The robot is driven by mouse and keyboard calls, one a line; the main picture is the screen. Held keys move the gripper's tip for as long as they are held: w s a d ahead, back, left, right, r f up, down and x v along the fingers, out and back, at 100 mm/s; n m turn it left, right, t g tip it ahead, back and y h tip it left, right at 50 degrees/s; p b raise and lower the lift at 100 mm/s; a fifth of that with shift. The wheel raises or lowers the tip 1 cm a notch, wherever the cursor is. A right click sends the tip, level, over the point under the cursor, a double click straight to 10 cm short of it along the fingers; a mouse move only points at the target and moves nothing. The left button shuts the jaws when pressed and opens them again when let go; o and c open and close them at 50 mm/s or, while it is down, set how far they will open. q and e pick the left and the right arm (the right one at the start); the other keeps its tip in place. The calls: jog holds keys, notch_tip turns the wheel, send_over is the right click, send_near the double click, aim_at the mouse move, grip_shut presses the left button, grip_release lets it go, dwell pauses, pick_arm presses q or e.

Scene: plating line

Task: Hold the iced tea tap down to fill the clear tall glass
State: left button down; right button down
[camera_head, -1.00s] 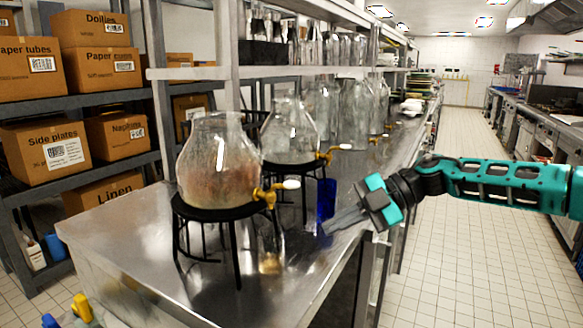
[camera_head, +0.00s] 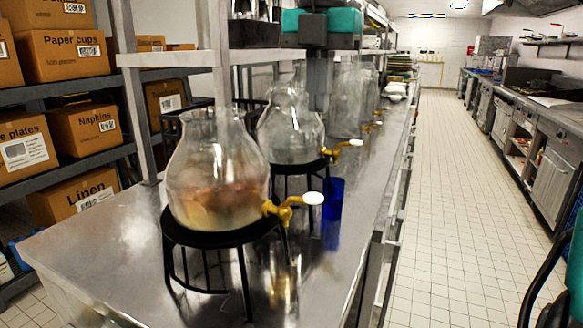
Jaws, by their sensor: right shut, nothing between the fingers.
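The front glass dispenser (camera_head: 215,170) stands on a black stand and holds some amber-brown liquid low down. Its brass tap (camera_head: 285,209) has a white handle (camera_head: 313,198) and points right. My left gripper is out of view.
A second dispenser (camera_head: 290,130) with its own brass tap stands behind the front one. A blue glass (camera_head: 333,198) stands near that tap. Shelf posts and a steel shelf (camera_head: 180,58) rise at the left. The aisle floor (camera_head: 450,200) at the right is clear.

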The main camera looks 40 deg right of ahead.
aim_at(314, 197)
jog(key=f+b, duration=0.1)
jog(key=f, duration=1.1)
jog(key=shift+w+f, duration=0.15)
jog(key=shift+w, duration=0.05)
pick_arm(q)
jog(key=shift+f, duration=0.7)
pick_arm(e)
jog(key=shift+f, duration=0.65)
